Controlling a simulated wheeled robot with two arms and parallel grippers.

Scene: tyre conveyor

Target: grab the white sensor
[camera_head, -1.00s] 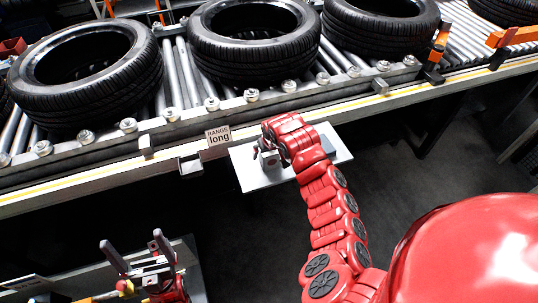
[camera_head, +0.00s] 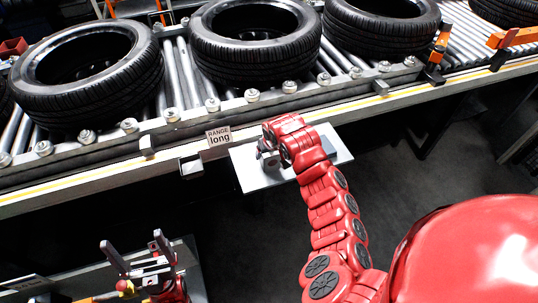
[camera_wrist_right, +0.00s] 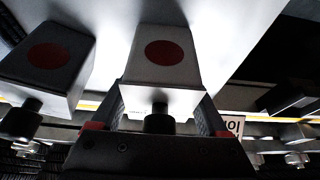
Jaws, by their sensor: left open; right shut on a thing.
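The white sensor (camera_wrist_right: 160,75), a pale block with a red dot and a dark knob, is in the middle of the right wrist view. My right gripper (camera_wrist_right: 158,105) is shut on it, with one finger on each side. In the head view my right gripper (camera_head: 268,156) is over the white plate (camera_head: 250,180), partly hidden by my red arm. A second block like it (camera_wrist_right: 45,65) stands to the left in the wrist view, apart from the fingers. My left gripper (camera_head: 138,252) is open and empty at the lower left, away from the plate.
A roller conveyor (camera_head: 180,75) with several black tyres (camera_head: 88,75) runs behind the plate. A "RANGE long" sign (camera_head: 219,137) is on its near edge. Orange-and-black devices (camera_head: 437,50) stand at the right. Dark floor is clear right of my arm.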

